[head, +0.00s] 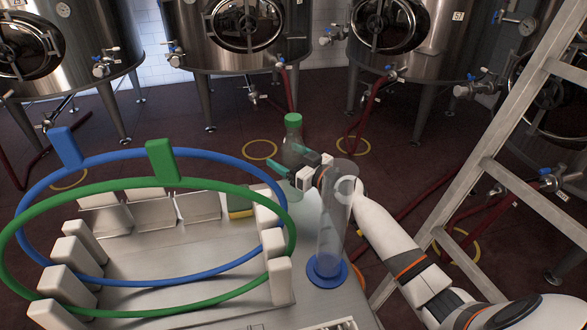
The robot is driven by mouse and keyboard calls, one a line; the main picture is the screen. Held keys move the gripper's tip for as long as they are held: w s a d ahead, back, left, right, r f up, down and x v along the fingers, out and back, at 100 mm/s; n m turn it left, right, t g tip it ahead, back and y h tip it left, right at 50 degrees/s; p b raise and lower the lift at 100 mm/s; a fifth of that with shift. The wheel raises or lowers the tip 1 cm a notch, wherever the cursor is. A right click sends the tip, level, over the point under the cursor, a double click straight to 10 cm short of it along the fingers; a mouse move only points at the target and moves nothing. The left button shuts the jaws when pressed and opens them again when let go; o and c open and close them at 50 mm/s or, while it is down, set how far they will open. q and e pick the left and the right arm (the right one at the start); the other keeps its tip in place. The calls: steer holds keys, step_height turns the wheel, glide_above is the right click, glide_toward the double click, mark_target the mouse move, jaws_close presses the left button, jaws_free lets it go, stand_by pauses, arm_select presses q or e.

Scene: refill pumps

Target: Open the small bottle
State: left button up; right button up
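The small bottle (293,131) is clear greenish plastic with a green cap (293,119) on top. It stands upright at the back right of the metal work surface. My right gripper (285,157) reaches in from the right at the bottle's lower body. Its teal fingers are apart, one on the left and one on the right of the bottle; I cannot tell whether they touch it. A tall clear cylinder stands partly in front of the wrist. The bottle's lower part is partly hidden by the gripper. My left gripper is not in view.
The clear cylinder (333,225) with a blue base (327,272) stands close to my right forearm. A blue hoop (25,205) and a green hoop (30,262) span the rack on the left. A yellow-green sponge (240,211) lies behind them. A ladder (515,180) rises on the right.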

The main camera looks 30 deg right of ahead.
mark_target(297, 128)
steer(key=c, duration=1.1)
step_height(297, 128, up, 10)
steer(key=shift+r+p, duration=0.1)
steer(key=shift+p, duration=1.1)
steer(key=o, duration=0.6)
steer(key=c, duration=0.9)
steer(key=shift+c, duration=0.2)
